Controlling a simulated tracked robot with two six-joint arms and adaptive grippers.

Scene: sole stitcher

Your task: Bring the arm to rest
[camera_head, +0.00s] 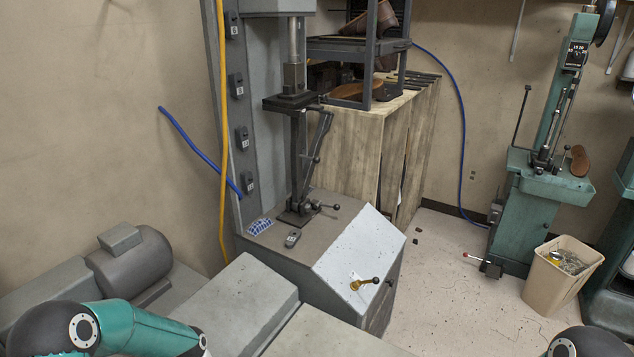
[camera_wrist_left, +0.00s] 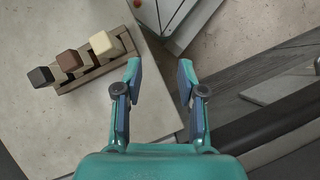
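My left arm (camera_head: 140,330) shows at the lower left of the head view, teal with a dark joint; its gripper is out of that view. In the left wrist view my left gripper (camera_wrist_left: 160,80) is open, its two fingers apart with nothing between them. Below it are a light surface, a grey part and the floor. A dark joint of my right arm (camera_head: 587,343) shows at the lower right corner of the head view. My right gripper is in neither view.
A grey machine (camera_head: 318,232) with a brass-coloured handle (camera_head: 364,283) stands mid-view. A beige bin (camera_head: 562,277) and a green machine (camera_head: 540,205) stand at right. In the wrist view, a wooden rack (camera_wrist_left: 92,68) holds black, brown and cream blocks left of the gripper.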

